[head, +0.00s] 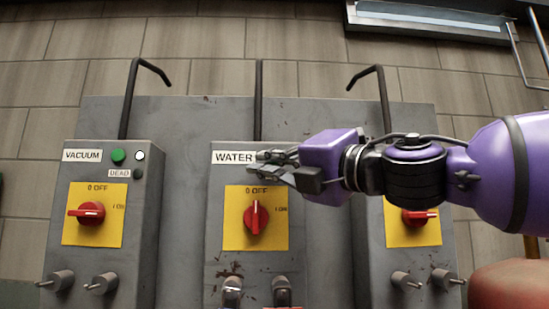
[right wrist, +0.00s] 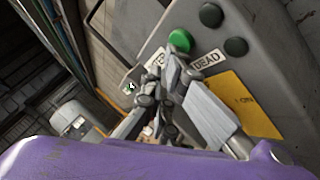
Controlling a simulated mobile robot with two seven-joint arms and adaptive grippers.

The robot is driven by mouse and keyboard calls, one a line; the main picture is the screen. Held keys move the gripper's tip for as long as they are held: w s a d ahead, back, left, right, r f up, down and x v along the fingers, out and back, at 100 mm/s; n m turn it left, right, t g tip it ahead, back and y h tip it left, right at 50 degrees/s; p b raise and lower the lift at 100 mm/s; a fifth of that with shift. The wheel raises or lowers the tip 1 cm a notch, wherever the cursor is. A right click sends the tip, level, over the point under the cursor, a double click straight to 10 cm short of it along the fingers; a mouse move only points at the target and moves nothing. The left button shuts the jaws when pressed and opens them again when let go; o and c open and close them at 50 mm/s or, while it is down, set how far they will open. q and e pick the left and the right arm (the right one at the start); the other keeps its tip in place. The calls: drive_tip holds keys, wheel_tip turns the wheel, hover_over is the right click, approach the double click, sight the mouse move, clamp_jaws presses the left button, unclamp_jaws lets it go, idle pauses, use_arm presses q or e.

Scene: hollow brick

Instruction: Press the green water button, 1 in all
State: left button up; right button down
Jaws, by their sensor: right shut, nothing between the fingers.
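The WATER box (head: 219,240) stands in the middle of the head view, with its white label (head: 233,157) at the top. The green water button is hidden behind my right gripper (head: 264,164) in the head view. In the right wrist view a green button (right wrist: 180,40) shows just beyond the tips of my right gripper (right wrist: 174,66). The fingers are shut and empty, pointing at the panel close below the button. I cannot tell whether they touch it. My left gripper is not in view.
A red rotary switch (head: 256,218) sits on a yellow plate below the gripper. The VACUUM box (head: 145,210) with its own green button (head: 118,156) stands to the left. Another box with a red switch (head: 418,216) stands to the right, partly behind my arm.

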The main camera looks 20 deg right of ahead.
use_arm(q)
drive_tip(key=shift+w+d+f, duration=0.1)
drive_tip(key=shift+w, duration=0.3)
use_arm(e)
drive_tip(key=shift+w+d, duration=0.1)
drive_tip(key=shift+w, duration=0.15)
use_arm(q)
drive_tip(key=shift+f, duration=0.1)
use_arm(e)
drive_tip(key=shift+w, duration=0.15)
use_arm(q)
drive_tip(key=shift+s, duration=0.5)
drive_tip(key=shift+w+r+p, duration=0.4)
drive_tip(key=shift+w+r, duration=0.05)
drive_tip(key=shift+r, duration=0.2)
use_arm(e)
drive_tip(key=shift+s, duration=0.8)
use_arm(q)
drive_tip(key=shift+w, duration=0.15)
use_arm(e)
drive_tip(key=shift+a, duration=0.2)
